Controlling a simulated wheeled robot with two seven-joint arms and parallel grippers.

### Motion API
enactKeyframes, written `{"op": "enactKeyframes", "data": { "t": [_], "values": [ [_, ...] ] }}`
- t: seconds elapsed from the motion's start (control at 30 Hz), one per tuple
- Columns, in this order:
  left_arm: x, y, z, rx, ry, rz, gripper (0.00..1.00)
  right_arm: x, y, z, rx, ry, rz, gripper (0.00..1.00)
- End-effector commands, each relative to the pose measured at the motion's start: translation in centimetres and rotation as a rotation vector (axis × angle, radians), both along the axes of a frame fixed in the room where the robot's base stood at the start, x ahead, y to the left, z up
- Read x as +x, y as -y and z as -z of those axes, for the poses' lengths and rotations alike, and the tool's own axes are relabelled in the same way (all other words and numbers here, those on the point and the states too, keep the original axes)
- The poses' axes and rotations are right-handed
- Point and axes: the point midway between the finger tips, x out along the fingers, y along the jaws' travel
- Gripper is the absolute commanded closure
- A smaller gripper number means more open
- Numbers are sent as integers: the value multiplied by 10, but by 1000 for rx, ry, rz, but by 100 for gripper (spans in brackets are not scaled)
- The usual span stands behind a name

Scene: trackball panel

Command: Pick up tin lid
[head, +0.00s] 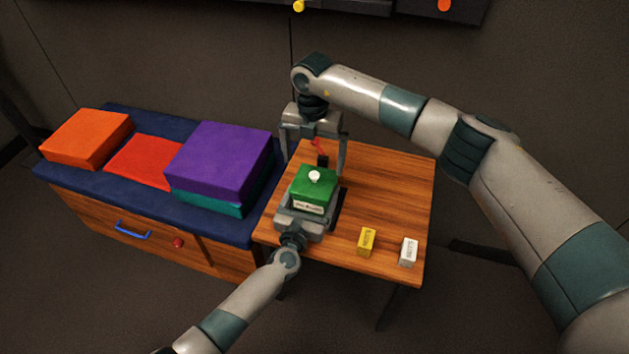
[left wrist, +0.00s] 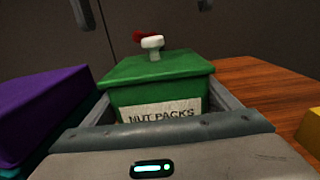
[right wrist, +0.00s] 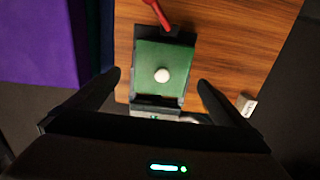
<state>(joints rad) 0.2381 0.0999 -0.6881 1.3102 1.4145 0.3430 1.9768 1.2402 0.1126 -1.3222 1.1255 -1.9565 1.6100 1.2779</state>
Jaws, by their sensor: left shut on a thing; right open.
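The green tin lid (head: 317,181) with a white knob sits on a green tin labelled "NUT PACKS" (left wrist: 165,113) on the wooden table. The lid also shows from above in the right wrist view (right wrist: 160,70). My left gripper (head: 306,205) is shut on the tin, with its fingers along the tin's two sides. My right gripper (head: 314,163) is open and points down above the far side of the tin. In the right wrist view its fingers (right wrist: 160,80) are spread to either side of the lid, touching nothing visible. The tin's inside is hidden.
A yellow pack (head: 367,241) and a white pack (head: 409,252) stand at the table's front right. A red-handled thing (head: 318,147) is behind the tin. A bench (head: 110,192) with purple, red and orange blocks adjoins at left. The table's right side (head: 395,190) is clear.

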Motion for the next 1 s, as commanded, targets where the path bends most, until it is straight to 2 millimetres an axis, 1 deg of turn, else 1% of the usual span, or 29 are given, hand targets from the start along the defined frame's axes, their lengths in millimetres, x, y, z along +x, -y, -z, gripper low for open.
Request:
{"op": "enactKeyframes", "data": {
  "t": [0.17,0.27,0.5,0.6,1.0],
  "values": [
    [0,0,0,0,0,0,44,-1,1,4,0,-1,0,0],
    [0,0,0,0,0,0,44,-3,2,14,0,-1,1,0],
    [0,0,0,0,0,0,44,-6,3,43,0,-2,2,0],
    [0,0,0,0,0,0,44,-5,3,50,-1,0,1,0],
    [0,0,0,0,0,0,44,-5,3,52,0,0,1,0]
  ]
}}
